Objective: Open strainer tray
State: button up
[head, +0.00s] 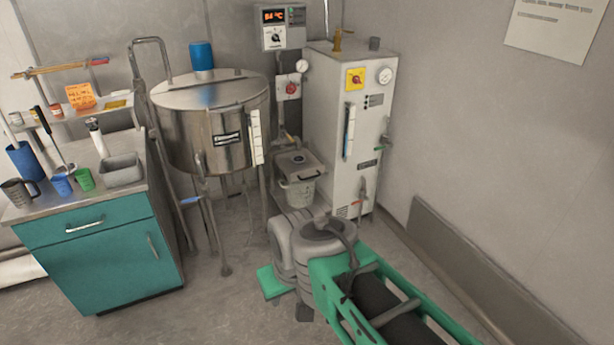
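I cannot tell for sure which part is the strainer tray. A small grey flat-topped unit (299,160) with a dark round spot on top stands between the steel vat (212,125) and the tall white cabinet (347,130). A pale bucket-like container (298,190) shows just under it, and my arm covers what lies below. My arm, with grey joints and a green link, fills the lower middle and right. My gripper does not show, so I cannot see its fingers or anything in them.
A teal cabinet (98,255) at the left carries cups, a grey bin (121,172) and a blue container (24,160). A control box (281,25) hangs on the back wall. A low grey panel (470,262) runs along the right wall. Floor is free at front left.

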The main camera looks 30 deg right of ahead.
aim_at(301, 166)
jog(key=z, duration=1.5)
jog(key=i, duration=2.25)
jog(key=u, duration=3.6)
